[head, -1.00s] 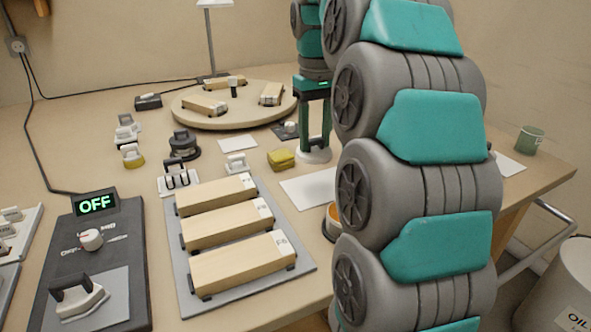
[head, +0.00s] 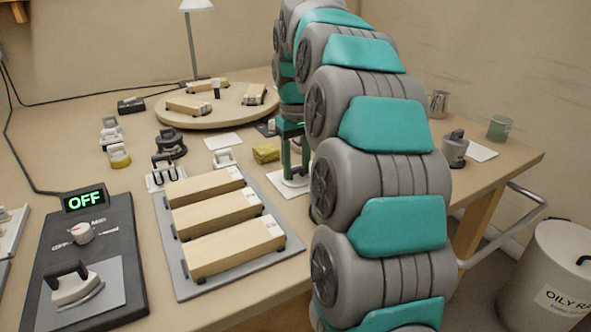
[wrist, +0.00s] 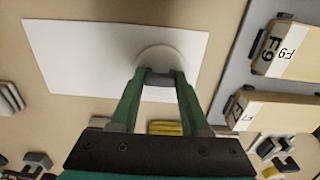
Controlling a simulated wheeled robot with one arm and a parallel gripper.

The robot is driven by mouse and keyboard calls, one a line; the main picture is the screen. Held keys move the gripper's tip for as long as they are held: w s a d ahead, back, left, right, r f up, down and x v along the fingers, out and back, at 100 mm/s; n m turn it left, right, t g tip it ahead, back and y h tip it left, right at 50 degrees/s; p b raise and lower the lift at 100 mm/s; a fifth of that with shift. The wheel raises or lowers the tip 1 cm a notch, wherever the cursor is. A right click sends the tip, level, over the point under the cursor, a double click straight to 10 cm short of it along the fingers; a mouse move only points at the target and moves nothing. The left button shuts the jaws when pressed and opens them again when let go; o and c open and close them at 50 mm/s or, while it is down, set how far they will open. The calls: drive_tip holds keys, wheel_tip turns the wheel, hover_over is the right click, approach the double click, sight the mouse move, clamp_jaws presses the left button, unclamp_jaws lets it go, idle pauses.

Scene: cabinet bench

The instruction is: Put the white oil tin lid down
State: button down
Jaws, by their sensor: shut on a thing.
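My gripper (wrist: 160,80) is shut on the knob of the white oil tin lid (wrist: 168,56), a pale round disc. In the wrist view, the lid is over the right part of a white rectangular sheet (wrist: 80,50) on the bench. In the head view, my gripper (head: 290,150) points down, with the lid (head: 296,181) at its tips, low over the sheet. I cannot tell whether the lid touches the sheet. The oil tin is not clearly seen; my arm hides part of the bench.
A grey board with wooden planes (head: 215,214) lies left of the sheet. A yellow block (head: 265,154) is behind the lid. A round turntable (head: 215,117) stands at the back. A grey pot (head: 454,149) and green cup (head: 499,128) stand at the right.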

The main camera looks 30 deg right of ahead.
drive_tip(key=shift+f, duration=0.15)
drive_tip(key=shift+c, duration=1.9)
unclamp_jaws()
